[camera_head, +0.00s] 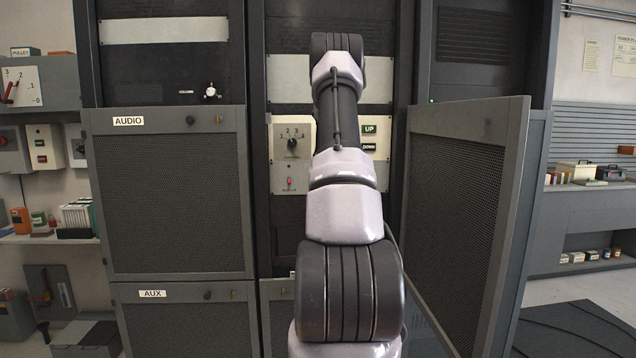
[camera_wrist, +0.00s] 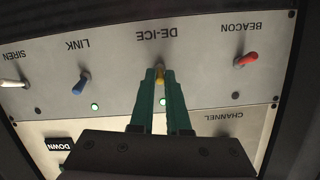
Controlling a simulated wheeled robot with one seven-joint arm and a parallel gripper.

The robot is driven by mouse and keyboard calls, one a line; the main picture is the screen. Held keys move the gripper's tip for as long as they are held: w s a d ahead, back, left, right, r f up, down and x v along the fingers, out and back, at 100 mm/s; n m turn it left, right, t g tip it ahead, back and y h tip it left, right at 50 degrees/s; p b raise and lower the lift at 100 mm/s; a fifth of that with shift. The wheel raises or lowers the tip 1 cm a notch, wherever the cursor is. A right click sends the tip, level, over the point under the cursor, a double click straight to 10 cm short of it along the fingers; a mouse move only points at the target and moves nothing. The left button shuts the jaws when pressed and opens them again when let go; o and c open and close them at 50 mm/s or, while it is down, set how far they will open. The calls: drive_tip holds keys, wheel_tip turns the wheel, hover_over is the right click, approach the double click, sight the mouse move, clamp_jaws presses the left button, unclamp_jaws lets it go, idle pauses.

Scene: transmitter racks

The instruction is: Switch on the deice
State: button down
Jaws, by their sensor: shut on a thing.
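The DE-ICE switch (camera_wrist: 159,76) is a small yellow toggle on a light panel (camera_wrist: 125,65), seen upside down in the wrist view. My gripper (camera_wrist: 160,76) has its two green fingers closed on either side of this toggle. A lamp (camera_wrist: 162,102) in line with the DE-ICE switch glows green between the fingers. In the head view my own arm hides the gripper and the switch.
A red BEACON toggle (camera_wrist: 246,59), a blue LINK toggle (camera_wrist: 83,78) and a white SIREN toggle (camera_wrist: 14,83) flank it. The LINK lamp (camera_wrist: 95,106) is green. An open mesh door (camera_head: 462,190) stands right of my arm, beside the AUDIO cabinet door (camera_head: 168,195) at left.

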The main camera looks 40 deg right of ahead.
drive_tip(key=shift+w+r+g+y, duration=0.1)
drive_tip(key=shift+r+g+y, duration=0.25)
drive_tip(key=shift+g+y, duration=0.3)
drive_tip(key=c, duration=0.9)
unclamp_jaws()
drive_tip(key=shift+d, duration=0.1)
drive_tip(key=v, duration=1.1)
drive_tip(key=shift+w, duration=0.2)
